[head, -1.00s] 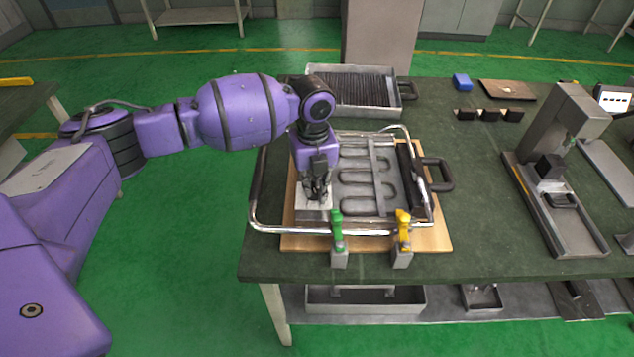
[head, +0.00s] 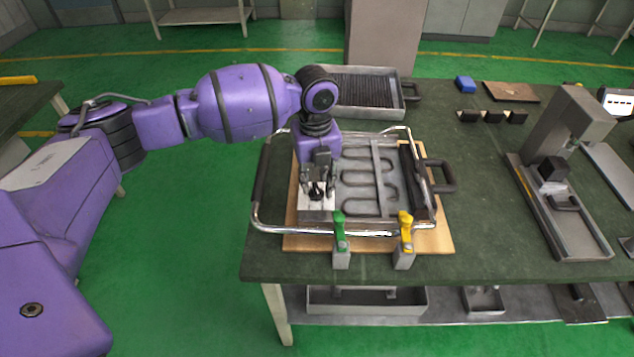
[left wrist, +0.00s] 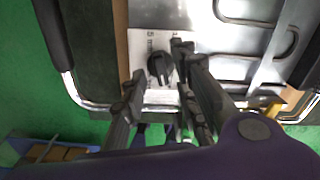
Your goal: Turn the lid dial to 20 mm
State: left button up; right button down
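The lid dial is a small black knob (left wrist: 160,68) on a white plate (left wrist: 148,42) with printed marks, one reading "5 mm"; its setting cannot be read. In the head view the dial (head: 317,191) sits at the left end of the metal lid (head: 372,203). My left gripper (head: 319,185) is open over the dial. In the left wrist view its fingers (left wrist: 157,72) stand apart on either side of the dial, with the dial showing free between them; I cannot tell how far above it the tips are. My right gripper is not in view.
A green-handled clamp (head: 340,240) and a yellow-handled clamp (head: 405,240) stand at the front of the wooden board (head: 440,240). Chrome rails surround the lid. A ribbed tray (head: 368,88) lies behind. A grey press stand (head: 560,170) is at right; dark table between is clear.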

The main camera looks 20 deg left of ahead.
aim_at(315, 188)
pick_arm(q)
notch_tip(315, 188, up, 10)
dwell(0.3)
jog(key=shift+a, duration=0.1)
